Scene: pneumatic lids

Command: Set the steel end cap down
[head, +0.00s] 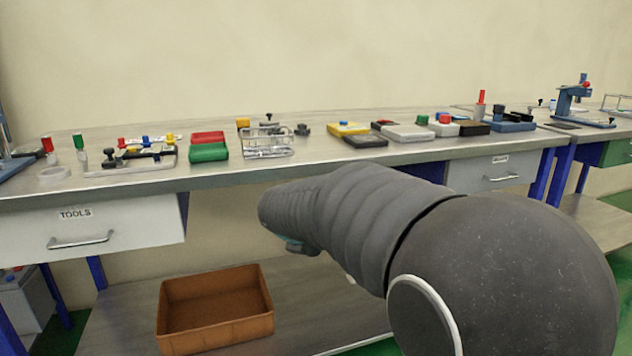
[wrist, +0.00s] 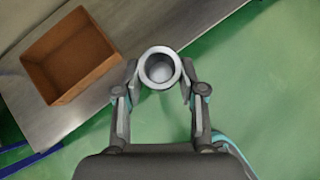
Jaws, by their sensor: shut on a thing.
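The steel end cap (wrist: 147,56) is a round, hollow metal ring-like piece with a pale inside, seen in the wrist view. My gripper (wrist: 159,84) is shut on it, with a finger on each side of its rim. The cap is held over the green floor, beside the edge of the lower shelf. In the head view my arm hides the gripper and the cap.
An open, empty brown bin (head: 231,335) stands on the lower shelf (head: 311,304) under the bench; it also shows in the wrist view (wrist: 104,68). The bench top (head: 330,163) carries several lids, fixtures and a wire rack (head: 266,143). A drawer marked TOOLS (head: 130,225) hangs at left.

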